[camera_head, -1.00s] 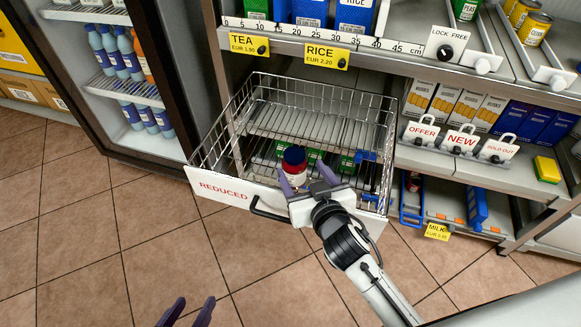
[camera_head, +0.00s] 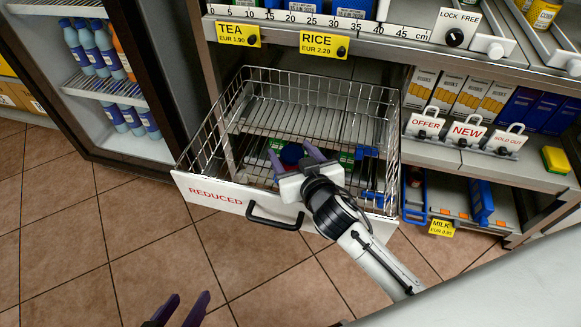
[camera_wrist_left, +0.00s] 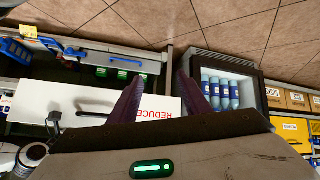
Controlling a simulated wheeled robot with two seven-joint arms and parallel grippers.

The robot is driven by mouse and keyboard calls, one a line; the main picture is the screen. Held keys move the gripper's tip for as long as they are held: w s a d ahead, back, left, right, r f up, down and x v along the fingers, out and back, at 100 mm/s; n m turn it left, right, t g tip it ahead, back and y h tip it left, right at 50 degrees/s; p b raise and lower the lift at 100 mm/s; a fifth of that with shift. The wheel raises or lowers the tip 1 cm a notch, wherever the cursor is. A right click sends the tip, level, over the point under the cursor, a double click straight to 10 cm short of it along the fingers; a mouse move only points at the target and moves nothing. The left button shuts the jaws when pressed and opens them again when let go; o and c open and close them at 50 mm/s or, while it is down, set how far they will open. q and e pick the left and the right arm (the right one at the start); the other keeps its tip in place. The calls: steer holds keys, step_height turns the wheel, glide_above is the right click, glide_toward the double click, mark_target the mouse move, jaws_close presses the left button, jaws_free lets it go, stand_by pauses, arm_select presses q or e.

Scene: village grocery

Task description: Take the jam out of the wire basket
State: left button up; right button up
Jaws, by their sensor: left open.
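The wire basket (camera_head: 219,127) is pulled out of the shelf, its white front marked REDUCED. My left gripper (camera_head: 182,308) is open and empty, low over the floor in front of the basket. In the left wrist view, its fingers (camera_wrist_left: 157,85) stand apart before the REDUCED panel.
The basket front has a black handle (camera_head: 274,217). Green packs lie under the basket's wire floor. A drinks fridge (camera_head: 120,100) stands at left. The shelf at right holds cartons, tags marked OFFER and NEW (camera_head: 467,130), and a yellow sponge (camera_head: 555,160). The tiled floor in front is clear.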

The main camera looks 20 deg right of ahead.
jaws_close()
steer(key=shift+r, duration=0.15)
